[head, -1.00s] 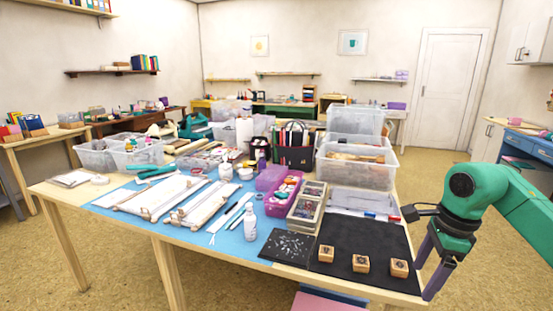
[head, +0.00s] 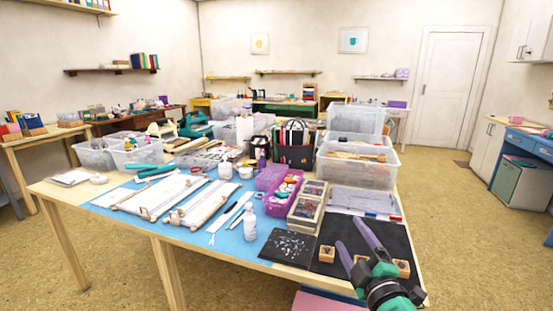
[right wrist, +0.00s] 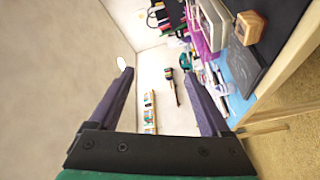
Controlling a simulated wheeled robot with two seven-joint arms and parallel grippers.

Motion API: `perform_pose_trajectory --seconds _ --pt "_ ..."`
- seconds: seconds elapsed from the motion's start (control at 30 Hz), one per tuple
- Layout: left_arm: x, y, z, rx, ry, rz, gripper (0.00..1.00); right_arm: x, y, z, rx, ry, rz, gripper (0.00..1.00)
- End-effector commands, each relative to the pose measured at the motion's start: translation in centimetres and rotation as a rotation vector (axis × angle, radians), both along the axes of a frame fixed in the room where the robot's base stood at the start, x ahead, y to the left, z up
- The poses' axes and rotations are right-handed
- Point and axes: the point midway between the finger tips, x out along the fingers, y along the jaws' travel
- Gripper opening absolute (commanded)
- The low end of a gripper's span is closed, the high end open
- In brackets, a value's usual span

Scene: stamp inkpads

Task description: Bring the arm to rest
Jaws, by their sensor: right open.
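My right gripper (head: 349,231) shows at the lower right of the head view, its two purple-grey fingers apart and empty. The fingers show above the black mat (head: 385,230) and point up and left in the picture. In the right wrist view the open fingers (right wrist: 158,64) have nothing between them. Wooden stamps stand on the mat: one at the left (head: 326,254), and one at the right (head: 402,268) beside the wrist. A middle stamp (head: 361,260) is partly hidden by my gripper. One wooden stamp (right wrist: 249,27) shows in the right wrist view. My left gripper is not in view.
A dark speckled sheet (head: 288,247) lies left of the mat. A white bottle (head: 250,225), a stacked case (head: 307,208), a pink box (head: 283,193) and clear bins (head: 357,168) crowd the table behind. The floor right of the table is free.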

Motion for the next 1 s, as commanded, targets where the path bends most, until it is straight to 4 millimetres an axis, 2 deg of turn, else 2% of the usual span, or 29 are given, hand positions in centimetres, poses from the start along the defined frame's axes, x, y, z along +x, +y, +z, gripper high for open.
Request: perform_pose_trajectory --seconds 0.03,0.1,0.2,0.3,0.4,0.5,0.63,0.8,1.0 --pt "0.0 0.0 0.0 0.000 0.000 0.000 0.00 -1.0 -2.0 -3.9 0.134 0.155 -0.081 0.81" --pt "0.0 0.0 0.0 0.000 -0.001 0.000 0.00 -3.2 -4.3 -9.3 0.298 0.368 -0.196 0.81" --pt "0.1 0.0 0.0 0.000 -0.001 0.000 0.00 -7.1 -6.0 -15.3 0.465 0.614 -0.326 0.81" --pt "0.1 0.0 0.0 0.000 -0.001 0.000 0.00 -11.2 -6.7 -19.6 0.581 0.809 -0.429 0.81" --pt "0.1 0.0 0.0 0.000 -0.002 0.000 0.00 -15.1 -6.8 -22.6 0.665 0.973 -0.516 0.81" --pt "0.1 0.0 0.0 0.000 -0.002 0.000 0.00 -19.0 -6.7 -24.8 0.733 1.119 -0.595 0.81" --pt "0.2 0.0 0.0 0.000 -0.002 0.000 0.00 -24.0 -6.2 -26.9 0.803 1.298 -0.691 0.81" --pt "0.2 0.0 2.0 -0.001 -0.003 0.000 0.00 -22.8 -6.0 -31.3 0.786 1.321 -0.702 0.81" --pt "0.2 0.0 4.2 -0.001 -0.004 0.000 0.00 -23.4 -6.0 -37.7 0.767 1.357 -0.715 0.81"
